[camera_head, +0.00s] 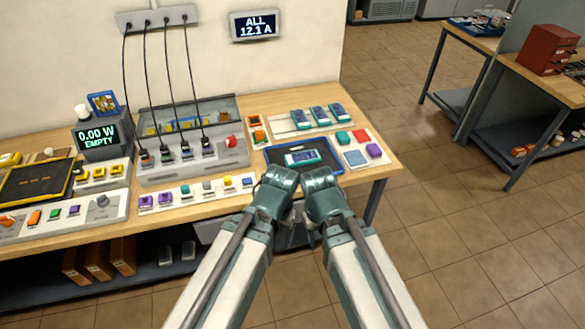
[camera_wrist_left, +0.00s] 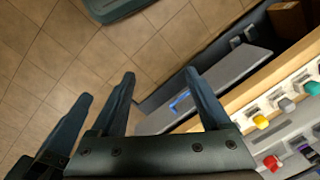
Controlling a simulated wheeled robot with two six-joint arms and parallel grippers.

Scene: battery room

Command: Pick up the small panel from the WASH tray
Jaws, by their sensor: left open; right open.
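A small teal-framed panel (camera_head: 301,158) lies flat in a dark tray with a blue rim (camera_head: 334,163), near the right end of the wooden bench. I cannot read a WASH label on it. My left gripper (camera_head: 280,180) and my right gripper (camera_head: 320,183) are side by side at the front of this tray, near the bench edge; their fingertips are hidden in the head view. The left wrist view shows my left gripper's fingers (camera_wrist_left: 160,76) spread apart, empty, with floor and bench edge beyond. My right gripper is open.
Behind the tray, several similar panels (camera_head: 319,114) stand in a pale rack. Coloured buttons (camera_head: 375,150) sit to its right, and a grey charging unit (camera_head: 190,158) with hanging cables to its left. A strip of coloured knobs (camera_head: 200,190) lines the front edge. Floor (camera_head: 440,200) is clear on the right.

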